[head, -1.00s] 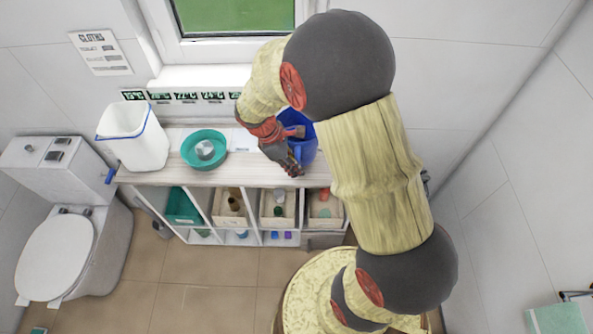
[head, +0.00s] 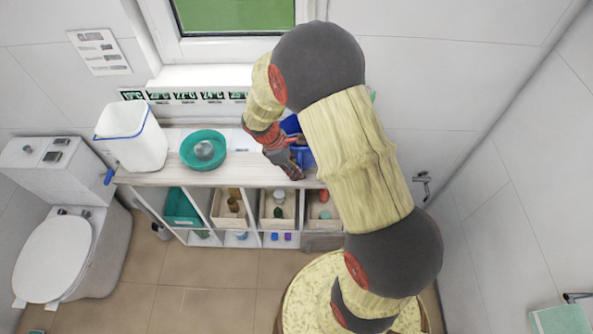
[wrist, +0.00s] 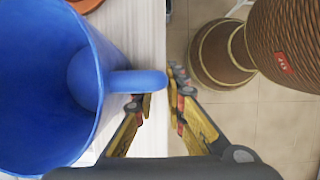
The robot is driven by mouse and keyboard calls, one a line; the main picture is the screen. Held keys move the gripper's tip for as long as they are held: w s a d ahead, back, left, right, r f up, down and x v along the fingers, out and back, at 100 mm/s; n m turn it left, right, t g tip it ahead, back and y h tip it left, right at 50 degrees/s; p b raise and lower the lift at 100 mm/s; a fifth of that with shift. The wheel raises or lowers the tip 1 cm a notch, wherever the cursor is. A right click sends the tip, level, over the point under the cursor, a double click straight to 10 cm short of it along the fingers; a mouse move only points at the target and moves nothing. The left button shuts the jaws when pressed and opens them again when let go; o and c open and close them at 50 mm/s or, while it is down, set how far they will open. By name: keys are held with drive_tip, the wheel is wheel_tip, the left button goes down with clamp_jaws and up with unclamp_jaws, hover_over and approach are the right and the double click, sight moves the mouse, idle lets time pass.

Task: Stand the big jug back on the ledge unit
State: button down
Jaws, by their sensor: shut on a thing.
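The big blue jug (head: 307,157) is at the right part of the ledge unit (head: 150,178), partly hidden by my arm. In the wrist view the jug (wrist: 40,95) is seen from above, its open mouth at the left and its handle (wrist: 138,81) pointing right. My gripper (head: 292,170) is at the jug's front side. In the wrist view my gripper (wrist: 166,96) has its fingers around the handle and is shut on it. The unit's pale top shows beneath. I cannot tell whether the jug's base touches the top.
On the unit stand a teal basin (head: 188,151) with a grey metal item (head: 204,150) and a white bin (head: 134,143). Cubbies below hold trays with small items. A toilet (head: 60,255) is at the left. A woven brown object (wrist: 287,40) is near my gripper.

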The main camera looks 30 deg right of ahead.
drive_tip(key=c, duration=1.8)
unclamp_jaws()
drive_tip(key=s+a+r+m+t+y+p, duration=0.1)
drive_tip(key=a+r+m, duration=0.15)
drive_tip(key=r, duration=0.55)
drive_tip(key=s+a+r+m+t, duration=0.1)
drive_tip(key=a+r, duration=0.2)
drive_tip(key=r, duration=0.5)
drive_tip(key=s+a+r+m+t+y+p, duration=0.1)
drive_tip(key=s+a+r, duration=0.1)
drive_tip(key=r, duration=0.7)
drive_tip(key=s+a+r+m+t, duration=0.1)
drive_tip(key=s+r+m, duration=0.1)
drive_tip(key=s, duration=0.2)
drive_tip(key=s+a+r+m+t+y, duration=0.1)
drive_tip(key=s+a+r+m+t, duration=0.1)
drive_tip(key=s+r, duration=0.1)
drive_tip(key=s+a+r+m+t, duration=0.1)
drive_tip(key=s+a+r+m, duration=0.1)
drive_tip(key=s, duration=0.3)
drive_tip(key=shift+a+r+m+t+y, duration=0.1)
drive_tip(key=shift+r+m+t+y, duration=0.3)
drive_tip(key=shift+r+m, duration=0.1)
wheel_tip(320, 180, down, 8)
drive_tip(key=b, duration=0.7)
drive_tip(key=shift+r+b, duration=0.2)
drive_tip(key=shift+b, duration=0.15)
